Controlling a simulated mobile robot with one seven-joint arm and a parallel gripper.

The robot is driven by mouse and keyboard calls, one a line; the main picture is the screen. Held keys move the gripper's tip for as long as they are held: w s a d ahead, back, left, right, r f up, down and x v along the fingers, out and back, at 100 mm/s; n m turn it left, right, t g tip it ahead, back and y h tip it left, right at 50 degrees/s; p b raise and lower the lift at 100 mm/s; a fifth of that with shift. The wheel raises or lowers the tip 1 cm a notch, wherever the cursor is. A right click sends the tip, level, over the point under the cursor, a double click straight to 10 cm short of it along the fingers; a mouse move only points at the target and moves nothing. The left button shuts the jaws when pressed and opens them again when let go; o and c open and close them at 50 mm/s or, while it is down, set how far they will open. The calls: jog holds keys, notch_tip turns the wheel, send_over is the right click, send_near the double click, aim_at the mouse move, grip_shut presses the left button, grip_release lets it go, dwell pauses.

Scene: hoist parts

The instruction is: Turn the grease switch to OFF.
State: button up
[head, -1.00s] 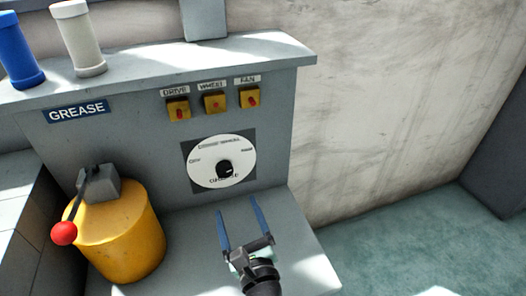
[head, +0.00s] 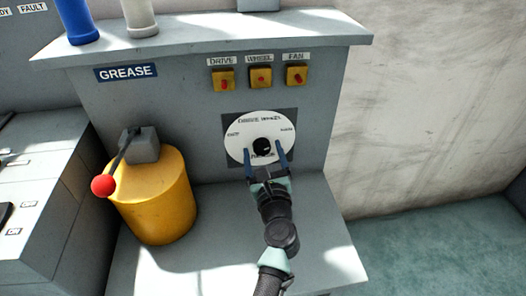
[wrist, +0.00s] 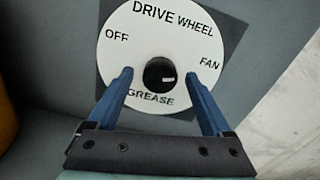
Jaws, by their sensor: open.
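The grease switch is a round black knob (head: 263,146) on a white dial (head: 263,127) below the GREASE panel's buttons. In the wrist view the dial (wrist: 155,40) reads OFF at left, DRIVE and WHEEL along the top, FAN at right and GREASE at the bottom. The knob (wrist: 159,73) has a short white mark right of its centre. My gripper (head: 265,152) is open. In the wrist view its blue fingertips (wrist: 159,77) are left and right of the knob, with a visible gap on each side. Whether they reach the knob's depth is unclear.
Yellow DRIVE, WHEEL and FAN switches (head: 260,77) sit above the dial. A yellow drum (head: 155,200) with a red-balled lever (head: 104,186) stands to the left. Blue and white cylinders (head: 140,15) stand on the upper ledge. The lower ledge (head: 320,230) is largely clear.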

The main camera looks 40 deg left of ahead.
jog(key=shift+w+a, duration=0.15)
jog(key=shift+a, duration=0.05)
grip_shut()
dwell(0.4)
